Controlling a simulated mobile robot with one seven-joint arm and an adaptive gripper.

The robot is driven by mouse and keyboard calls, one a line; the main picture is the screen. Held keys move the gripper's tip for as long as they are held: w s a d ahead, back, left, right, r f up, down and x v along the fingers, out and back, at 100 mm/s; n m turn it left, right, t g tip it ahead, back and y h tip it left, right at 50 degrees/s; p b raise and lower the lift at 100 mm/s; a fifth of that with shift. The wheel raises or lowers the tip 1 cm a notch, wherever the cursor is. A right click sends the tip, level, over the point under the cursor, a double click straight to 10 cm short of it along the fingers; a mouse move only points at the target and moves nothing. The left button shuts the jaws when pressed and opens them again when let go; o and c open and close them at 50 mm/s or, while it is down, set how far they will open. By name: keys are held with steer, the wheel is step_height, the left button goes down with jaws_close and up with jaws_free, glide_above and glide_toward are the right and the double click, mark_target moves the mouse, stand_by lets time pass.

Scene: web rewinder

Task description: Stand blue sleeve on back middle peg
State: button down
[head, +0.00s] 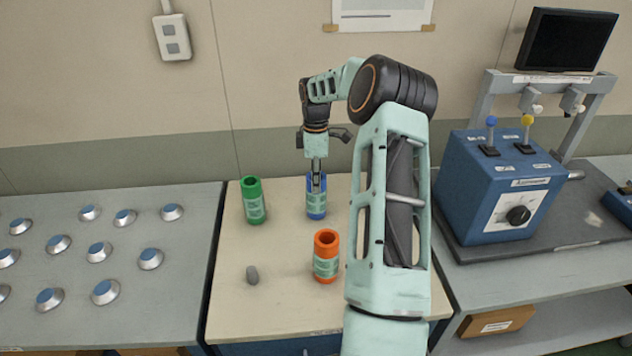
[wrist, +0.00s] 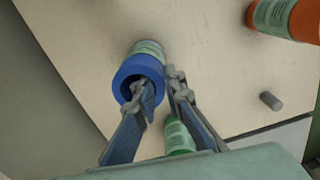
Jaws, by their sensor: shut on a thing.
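The blue sleeve (head: 317,206) has a pale label band and looks upright at the back middle of the beige worktop. My gripper (head: 317,180) points down at its top rim. In the wrist view my gripper (wrist: 162,84) is shut on the wall of the blue sleeve (wrist: 127,70), with one finger in the bore and the other outside. The back middle peg is not visible; whether it is inside the sleeve, and whether the sleeve's base touches the worktop, I cannot tell.
A green sleeve (head: 253,201) stands to the left and an orange sleeve (head: 326,257) in front. A bare grey peg (head: 252,274) stands front left. Blue-topped discs cover the left table (head: 95,320). A blue control box (head: 500,190) is at the right.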

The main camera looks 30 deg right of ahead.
steer(key=c, duration=1.9)
jaws_free()
steer(key=shift+c, duration=0.2)
steer(key=shift+f, duration=0.1)
